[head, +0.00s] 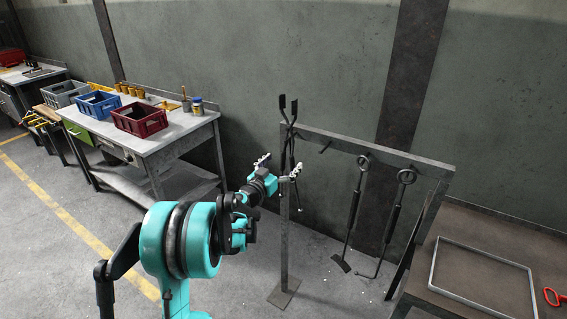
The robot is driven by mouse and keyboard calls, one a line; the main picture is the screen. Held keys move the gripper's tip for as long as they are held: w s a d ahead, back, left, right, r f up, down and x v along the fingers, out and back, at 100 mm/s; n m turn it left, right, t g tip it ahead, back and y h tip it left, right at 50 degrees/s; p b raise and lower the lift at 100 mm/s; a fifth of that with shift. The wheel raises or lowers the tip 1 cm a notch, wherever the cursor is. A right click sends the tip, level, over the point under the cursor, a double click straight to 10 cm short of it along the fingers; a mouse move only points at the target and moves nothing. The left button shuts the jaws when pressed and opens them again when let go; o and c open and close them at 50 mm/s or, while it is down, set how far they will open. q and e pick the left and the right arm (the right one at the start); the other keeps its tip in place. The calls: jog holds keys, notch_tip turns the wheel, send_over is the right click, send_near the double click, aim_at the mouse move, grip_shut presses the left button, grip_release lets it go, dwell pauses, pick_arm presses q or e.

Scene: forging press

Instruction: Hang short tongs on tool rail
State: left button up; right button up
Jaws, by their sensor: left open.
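The tool rail (395,155) is a grey metal bar on posts in front of the wall. Dark short tongs (291,125) are upright at its left end, close to the left post, with their two flat ends pointing up above the bar. I cannot tell whether they rest on a peg. My left gripper (280,169) is open beside the lower part of the tongs, its fingers spread to either side. From this angle I cannot tell whether it touches them. My right gripper is out of view.
Two long dark tools with ring ends, one (354,205) left of the other (396,212), hang from the rail. An empty-looking peg (325,147) sticks out left of them. A workbench (180,128) with crates stands at left, and a table (480,248) with a frame at right.

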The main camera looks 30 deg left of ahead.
pick_arm(q)
jog(key=s, duration=1.2)
jog(key=s+d+f+m+g+h, duration=0.1)
jog(key=s+d+g+h, duration=0.15)
jog(key=d, duration=0.65)
jog(key=s+d+f+m+g+h, duration=0.1)
jog(key=s+d+g, duration=0.25)
jog(key=d, duration=0.45)
jog(key=s+d+f+n+g+y, duration=0.1)
jog(key=s+f+g+y, duration=0.1)
jog(key=s, duration=0.8)
jog(key=s+d+f+n+g+y, duration=0.1)
jog(key=s+d+f+g+y, duration=0.1)
jog(key=s, duration=0.7)
notch_tip(320, 180, down, 3)
jog(key=shift+s+d+r+g+y, duration=0.2)
jog(key=shift+s+g+y, duration=0.15)
jog(key=shift+g, duration=0.35)
